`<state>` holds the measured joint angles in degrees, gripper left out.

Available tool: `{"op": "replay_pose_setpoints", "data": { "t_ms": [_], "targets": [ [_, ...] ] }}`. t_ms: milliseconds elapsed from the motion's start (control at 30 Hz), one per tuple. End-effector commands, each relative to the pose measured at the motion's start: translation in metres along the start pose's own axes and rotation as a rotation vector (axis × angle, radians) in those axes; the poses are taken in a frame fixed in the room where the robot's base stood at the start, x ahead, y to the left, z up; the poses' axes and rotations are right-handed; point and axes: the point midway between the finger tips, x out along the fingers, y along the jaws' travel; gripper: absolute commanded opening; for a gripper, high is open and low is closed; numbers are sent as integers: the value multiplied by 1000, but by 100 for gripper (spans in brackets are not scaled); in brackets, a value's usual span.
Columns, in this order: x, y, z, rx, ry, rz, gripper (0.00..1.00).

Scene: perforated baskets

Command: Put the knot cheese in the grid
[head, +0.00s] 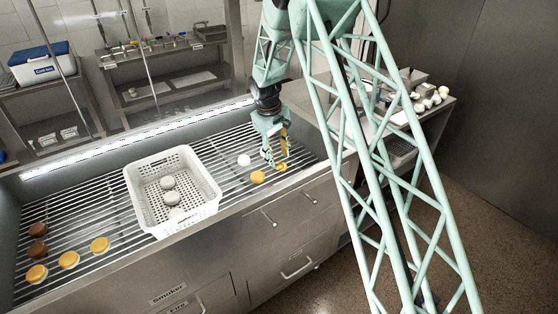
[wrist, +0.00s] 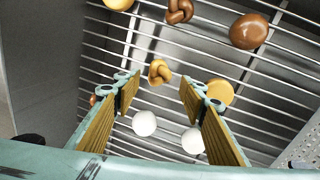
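A yellow knot cheese (wrist: 160,72) lies on the metal bars of the grid (wrist: 283,108) in the wrist view, just beyond the gap between my fingertips. A brown knot cheese (wrist: 180,10) lies farther off at the top edge. My gripper (wrist: 159,90) is open, with its ribbed yellow-brown pads apart and nothing between them. In the head view my gripper (head: 274,160) points down low over the right part of the grid, beside a small yellow piece (head: 281,167); I cannot tell its shape there.
White balls (wrist: 144,123), a yellow round (wrist: 220,92) and a brown round (wrist: 248,31) lie around the knots. A white perforated basket (head: 209,208) with several pale pieces stands left of my gripper. More brown and yellow rounds (head: 69,260) lie at the far left.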

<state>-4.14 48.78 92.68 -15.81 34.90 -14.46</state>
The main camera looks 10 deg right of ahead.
Motion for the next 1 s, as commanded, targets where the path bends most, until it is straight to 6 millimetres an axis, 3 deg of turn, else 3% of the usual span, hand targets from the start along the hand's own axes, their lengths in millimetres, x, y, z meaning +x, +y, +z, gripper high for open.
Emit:
{"op": "replay_pose_setpoints", "data": {
  "t_ms": [200, 433, 700, 1000],
  "targets": [
    [-35, 0, 0, 0, 1, 0, 38],
    [-62, 1, 0, 0, 1, 1, 38],
    [-74, 0, 0, 0, 0, 0, 38],
    [-74, 0, 0, 0, 0, 0, 38]
  ]
}}
